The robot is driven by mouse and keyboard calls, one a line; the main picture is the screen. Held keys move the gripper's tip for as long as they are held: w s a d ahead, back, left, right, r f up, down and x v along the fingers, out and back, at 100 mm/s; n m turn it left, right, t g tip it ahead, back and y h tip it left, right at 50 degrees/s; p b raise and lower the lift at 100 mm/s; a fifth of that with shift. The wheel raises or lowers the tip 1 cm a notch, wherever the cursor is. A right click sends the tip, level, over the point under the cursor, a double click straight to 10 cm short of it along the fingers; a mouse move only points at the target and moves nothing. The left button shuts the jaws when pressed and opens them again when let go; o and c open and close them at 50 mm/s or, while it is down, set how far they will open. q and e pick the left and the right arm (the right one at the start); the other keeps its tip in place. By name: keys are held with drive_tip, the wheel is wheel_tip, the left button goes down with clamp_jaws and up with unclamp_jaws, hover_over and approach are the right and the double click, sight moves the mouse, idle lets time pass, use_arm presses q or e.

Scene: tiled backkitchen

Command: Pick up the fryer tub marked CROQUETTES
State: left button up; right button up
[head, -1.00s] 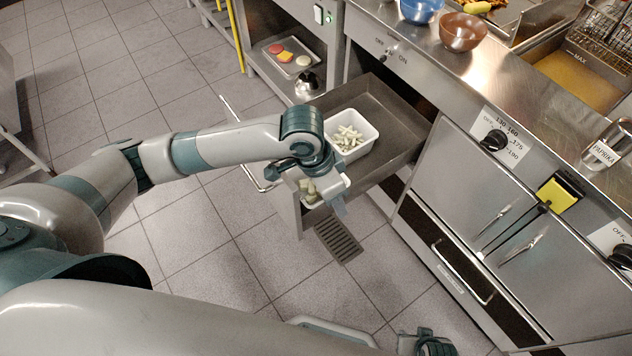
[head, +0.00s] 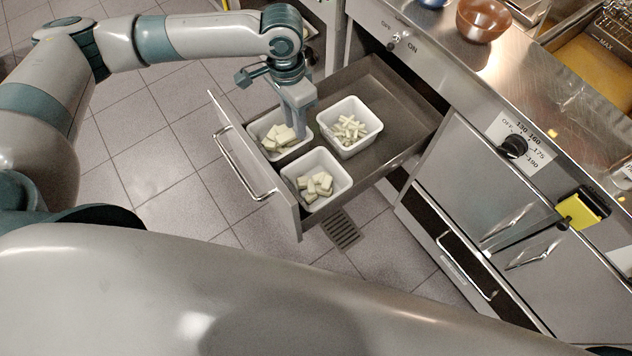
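Three white tubs sit in a pulled-out steel drawer (head: 405,98). The left tub (head: 262,128) holds pale blocky pieces. The front tub (head: 337,188) holds similar pale chunks. The right tub (head: 368,118) holds thin pale sticks. I can read no CROQUETTES marking on any of them. My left gripper (head: 299,128) points down at the right-hand side of the left tub, close to the left edge of the right tub. It hides part of the left tub's rim. Its finger gap and any contact with the rim cannot be made out. My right gripper is not visible.
The drawer front with its bar handle (head: 240,160) stands out over the tiled floor. The drawer's back right part is empty. A steel counter (head: 480,75) with a brown bowl (head: 483,20) lies to the right, above fryer doors and a knob (head: 513,146).

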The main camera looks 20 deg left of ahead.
use_arm(q)
drive_tip(key=shift+f, duration=0.15)
hover_over(303, 166)
wheel_tip(303, 166, down, 12)
drive_tip(key=shift+a, duration=0.3)
drive_tip(key=shift+w, duration=0.1)
drive_tip(key=shift+f, duration=0.1)
drive_tip(key=shift+d+f, duration=0.15)
drive_tip(key=shift+f, duration=1.1)
drive_tip(key=shift+d+f, duration=0.1)
drive_tip(key=shift+f, duration=1.15)
drive_tip(key=shift+c, duration=0.3)
clamp_jaws()
